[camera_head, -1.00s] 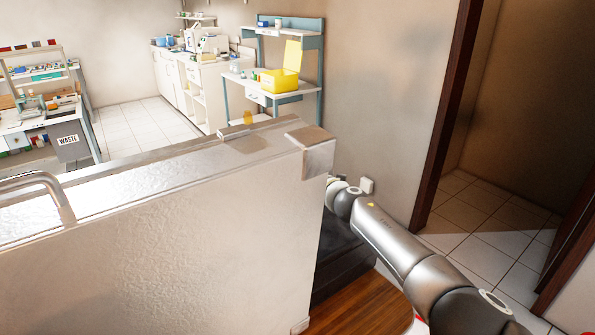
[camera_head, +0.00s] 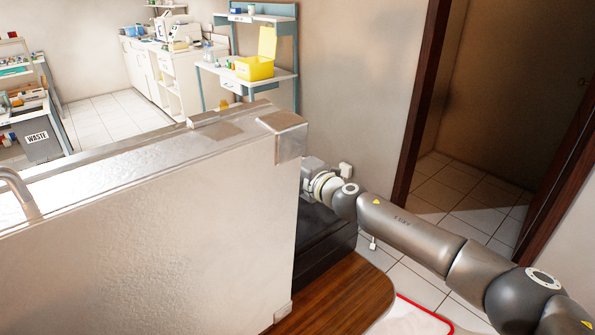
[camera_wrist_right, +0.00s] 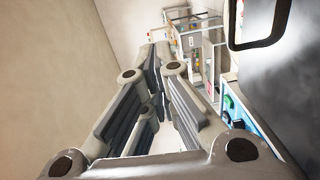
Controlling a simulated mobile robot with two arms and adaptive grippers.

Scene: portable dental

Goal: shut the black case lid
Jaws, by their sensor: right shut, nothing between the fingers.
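A black case (camera_head: 325,250) stands on a wooden top, partly hidden behind a large pale upright panel (camera_head: 160,230). The panel has a metal top edge and corner cap; I cannot tell for sure whether it is the raised lid. My right arm reaches in from the right to just behind the panel's right end; its gripper is hidden there. In the right wrist view my right gripper (camera_wrist_right: 156,58) is shut and empty. A dark surface with a black handle (camera_wrist_right: 262,40) shows at its right, apart from the fingers. My left gripper is not in view.
A metal handle (camera_head: 22,195) is on the panel at left. The wooden top (camera_head: 345,298) and a white, red-rimmed item (camera_head: 410,318) lie in front. A wall and dark-framed doorway (camera_head: 415,110) are at right. A yellow box (camera_head: 255,68) stands on the far bench.

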